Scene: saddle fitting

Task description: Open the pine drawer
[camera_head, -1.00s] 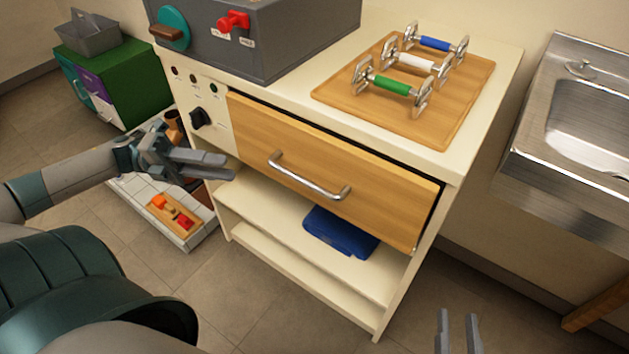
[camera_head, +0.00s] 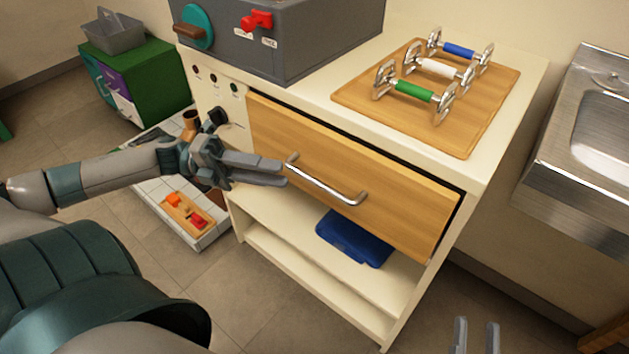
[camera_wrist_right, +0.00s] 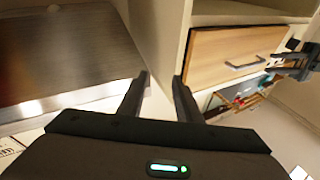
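The pine drawer (camera_head: 350,170) is in the cream cabinet's front, with a thin dark gap along its top and right edges. It looks shut or nearly so. Its silver bar handle (camera_head: 328,184) also shows in the right wrist view (camera_wrist_right: 245,66). My left gripper (camera_head: 285,173) is at the handle's left end, fingers pointing right, slightly apart and empty. I cannot tell whether it touches the handle. It also shows at the right of the right wrist view (camera_wrist_right: 285,62). My right gripper (camera_head: 475,334) is open and empty, low in front of the cabinet's right side.
A board (camera_head: 440,105) with several handled metal pieces lies on the cabinet top (camera_head: 510,95), beside a grey box (camera_head: 290,40). A blue folded item (camera_head: 352,238) lies on the shelf below the drawer. A steel sink (camera_head: 575,150) stands right.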

